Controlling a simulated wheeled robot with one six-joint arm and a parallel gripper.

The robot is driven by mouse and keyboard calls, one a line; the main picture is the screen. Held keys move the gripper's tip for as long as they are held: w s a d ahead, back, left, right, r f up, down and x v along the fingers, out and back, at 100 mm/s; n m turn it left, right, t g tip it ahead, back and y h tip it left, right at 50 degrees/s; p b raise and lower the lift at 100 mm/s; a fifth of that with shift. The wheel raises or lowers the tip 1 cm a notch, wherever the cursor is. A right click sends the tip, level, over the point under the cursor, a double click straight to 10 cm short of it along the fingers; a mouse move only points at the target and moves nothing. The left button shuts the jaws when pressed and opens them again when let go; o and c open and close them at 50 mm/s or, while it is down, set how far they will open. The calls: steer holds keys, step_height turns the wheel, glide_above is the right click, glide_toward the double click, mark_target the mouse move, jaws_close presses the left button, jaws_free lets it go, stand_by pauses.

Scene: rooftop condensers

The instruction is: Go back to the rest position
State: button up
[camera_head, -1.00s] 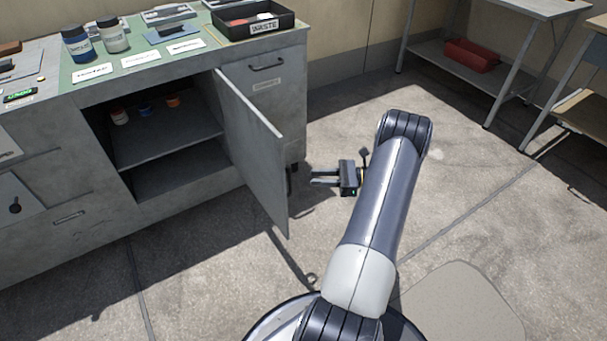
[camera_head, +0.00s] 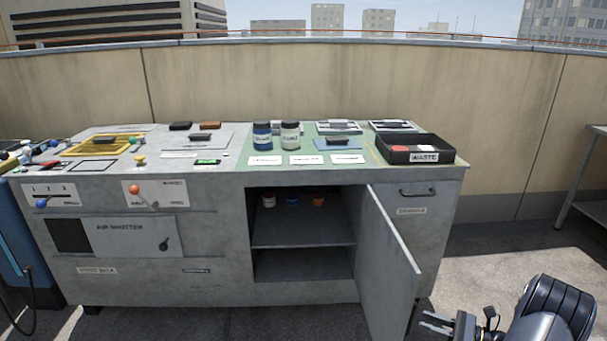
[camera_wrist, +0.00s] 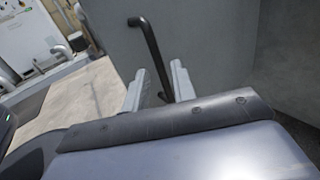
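My gripper (camera_head: 426,320) shows at the bottom right of the head view, just right of the open cabinet door (camera_head: 388,268). In the wrist view its two fingers (camera_wrist: 158,70) stand apart with nothing held between them. The door's black bar handle (camera_wrist: 152,50) appears beyond the fingertips, in line with the gap, on the grey door face (camera_wrist: 215,45). The gripper looks clear of the handle, though the exact distance is hard to tell. Most of my arm is below the head view's edge.
The grey cabinet (camera_head: 150,285) has an open bay with several small jars inside. On its top stand a blue jar (camera_head: 262,135), a white jar (camera_head: 290,135) and a black waste tray (camera_head: 430,157). A metal table (camera_head: 590,207) is at far right.

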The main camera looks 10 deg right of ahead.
mark_target(409, 332)
steer(key=b+x, duration=0.1)
steer(key=x, duration=0.4)
steer(key=shift+s, duration=0.1)
